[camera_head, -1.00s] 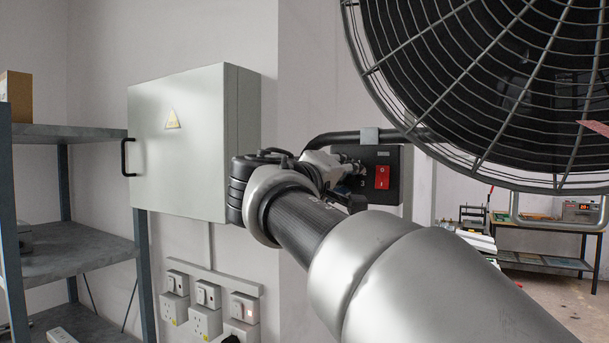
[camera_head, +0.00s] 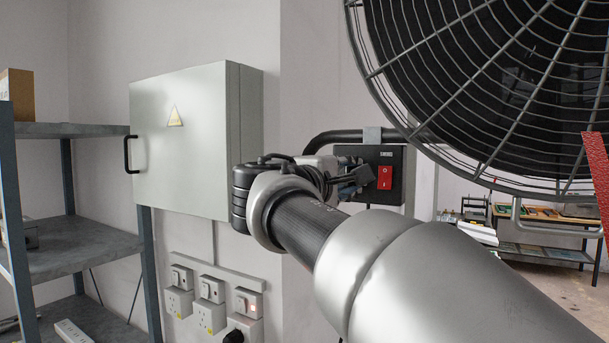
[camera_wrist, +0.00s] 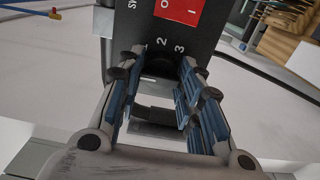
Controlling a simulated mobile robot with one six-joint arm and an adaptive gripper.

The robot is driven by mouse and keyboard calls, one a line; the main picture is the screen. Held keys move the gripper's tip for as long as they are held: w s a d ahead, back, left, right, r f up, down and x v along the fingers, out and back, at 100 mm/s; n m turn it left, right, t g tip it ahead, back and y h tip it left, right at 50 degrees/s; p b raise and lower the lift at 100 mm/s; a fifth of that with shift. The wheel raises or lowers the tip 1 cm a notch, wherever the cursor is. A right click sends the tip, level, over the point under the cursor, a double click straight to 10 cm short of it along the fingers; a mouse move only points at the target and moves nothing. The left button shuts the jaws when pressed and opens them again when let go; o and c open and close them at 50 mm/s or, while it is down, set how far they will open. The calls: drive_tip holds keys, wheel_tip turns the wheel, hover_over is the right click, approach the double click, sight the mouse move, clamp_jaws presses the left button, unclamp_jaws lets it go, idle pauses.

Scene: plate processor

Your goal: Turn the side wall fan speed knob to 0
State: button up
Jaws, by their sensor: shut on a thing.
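The black fan switch box (camera_head: 398,165) is on the wall below the fan, with a red rocker switch (camera_head: 385,178) on its face. In the wrist view, the box (camera_wrist: 215,30) shows the printed numbers 1, 2 and 3 beside the dark knob area (camera_wrist: 158,66), and the red switch (camera_wrist: 180,10) above. My gripper (camera_wrist: 157,75) is shut on the knob, its blue-padded fingers on either side. The knob is mostly dark and shaded, so its pointer setting cannot be read. In the head view, my gripper (camera_head: 358,178) reaches the box's left side and hides the knob.
The large caged fan (camera_head: 490,80) fills the upper right. A grey cabinet (camera_head: 180,140) hangs left of my gripper. Wall sockets (camera_head: 210,305) are below it, and a metal shelf (camera_head: 75,190) stands far left. A bent pipe (camera_head: 340,137) runs just above my gripper.

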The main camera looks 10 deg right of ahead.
idle(0.4)
drive_tip(key=o, duration=1.1)
drive_tip(key=shift+c, duration=0.2)
drive_tip(key=v, duration=1.2)
